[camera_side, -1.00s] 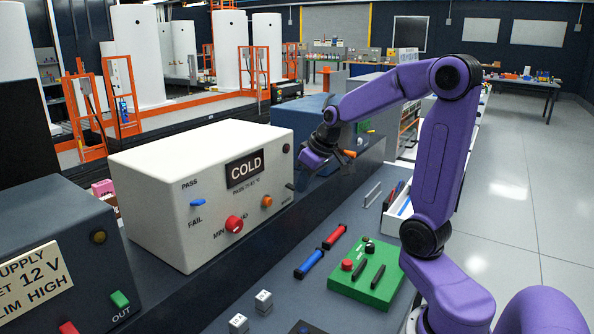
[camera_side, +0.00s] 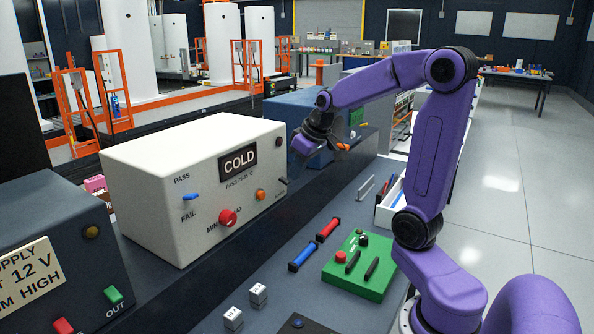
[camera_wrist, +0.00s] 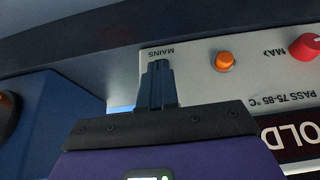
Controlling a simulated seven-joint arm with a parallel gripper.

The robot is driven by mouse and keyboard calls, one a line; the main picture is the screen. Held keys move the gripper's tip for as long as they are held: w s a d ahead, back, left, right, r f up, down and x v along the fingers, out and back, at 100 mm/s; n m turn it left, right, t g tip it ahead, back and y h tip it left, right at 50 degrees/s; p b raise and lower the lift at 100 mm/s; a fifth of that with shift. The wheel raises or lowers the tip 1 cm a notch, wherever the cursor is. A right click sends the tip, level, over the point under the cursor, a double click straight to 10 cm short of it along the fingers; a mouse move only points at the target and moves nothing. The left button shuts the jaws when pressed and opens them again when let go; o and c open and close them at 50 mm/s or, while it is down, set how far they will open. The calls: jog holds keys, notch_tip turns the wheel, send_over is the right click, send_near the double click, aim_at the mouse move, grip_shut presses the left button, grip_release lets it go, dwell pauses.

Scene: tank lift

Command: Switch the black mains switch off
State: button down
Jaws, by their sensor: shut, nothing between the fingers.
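The black mains switch (camera_side: 283,181) is a small dark stub low on the right of the white tester's front (camera_side: 150,215) in the side view. Which way it is set is too small to tell. My gripper (camera_side: 302,146) is just right of the tester's right edge, above the switch in the picture. In the wrist view my gripper's dark fingers (camera_wrist: 157,68) are shut together with nothing between them. Their tips lie by the MAINS label, and the switch is hidden behind them there. Whether they touch it cannot be told.
An orange button (camera_side: 261,194), a red knob (camera_side: 228,217) and a blue PASS/FAIL switch (camera_side: 190,197) share the tester's front. A blue box (camera_side: 290,108) stands behind my gripper.

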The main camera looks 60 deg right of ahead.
jog(key=s+r, duration=0.4)
jog(key=s, duration=0.5)
jog(key=shift+r, duration=0.1)
dwell(0.5)
jog(key=s+a+f+n+g+y, duration=0.15)
jog(key=s+a+f+n, duration=0.25)
jog(key=a, duration=0.5)
jog(key=s+a+f+n+g, duration=0.3)
jog(key=s+a+f+n, duration=0.1)
jog(key=a, duration=0.5)
jog(key=s+a+f+n+h, duration=0.1)
jog(key=s+a+f+n, duration=0.1)
jog(key=s, duration=0.6)
jog(key=shift+a+f+n, duration=0.35)
jog(key=shift+f+n, duration=0.1)
jog(key=shift+n, duration=0.85)
